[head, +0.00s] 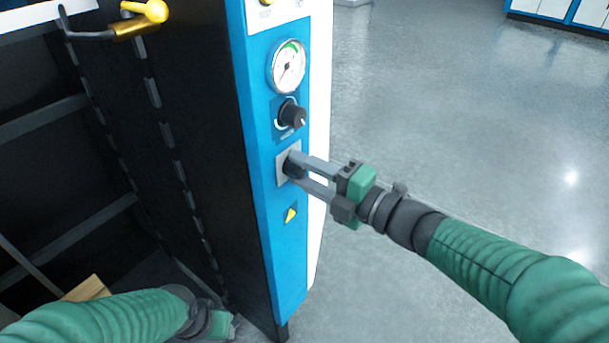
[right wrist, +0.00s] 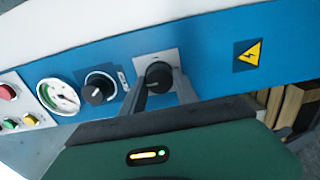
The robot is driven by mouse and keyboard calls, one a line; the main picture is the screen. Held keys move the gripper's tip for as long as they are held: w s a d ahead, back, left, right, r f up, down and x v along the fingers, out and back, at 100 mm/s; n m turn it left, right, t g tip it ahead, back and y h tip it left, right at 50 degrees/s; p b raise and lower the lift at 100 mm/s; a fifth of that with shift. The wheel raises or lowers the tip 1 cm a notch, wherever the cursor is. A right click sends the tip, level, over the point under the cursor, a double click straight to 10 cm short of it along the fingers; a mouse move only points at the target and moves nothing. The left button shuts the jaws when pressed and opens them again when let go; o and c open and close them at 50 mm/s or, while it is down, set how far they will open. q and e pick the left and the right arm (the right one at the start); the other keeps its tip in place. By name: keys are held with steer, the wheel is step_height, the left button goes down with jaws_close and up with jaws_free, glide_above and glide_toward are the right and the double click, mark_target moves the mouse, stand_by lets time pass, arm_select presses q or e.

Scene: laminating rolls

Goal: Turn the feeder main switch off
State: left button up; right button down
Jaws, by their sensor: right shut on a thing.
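The feeder main switch is a black rotary knob (right wrist: 159,75) on a square grey plate (head: 282,168) on the blue panel (head: 259,130). My right gripper (head: 293,172) reaches it from the right in the head view. Its fingers are shut on the knob, one on each side, as the right wrist view also shows (right wrist: 161,88). The fingers hide much of the knob in the head view, and its setting is hard to tell. My left gripper (head: 215,325) is low at the bottom left, away from the panel; its fingers are not clearly visible.
Above the switch are a smaller black knob (head: 292,115) and a round gauge (head: 288,66). A yellow warning label (head: 291,215) is below it. Red, green and yellow buttons (right wrist: 10,122) show in the right wrist view. Open grey floor (head: 440,110) lies right of the panel.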

steer(key=shift+s+a+f, duration=0.1)
steer(key=shift+f, duration=0.2)
steer(key=c, duration=1.2)
jaws_free()
steer(key=shift+o, duration=1.2)
steer(key=shift+r, duration=0.15)
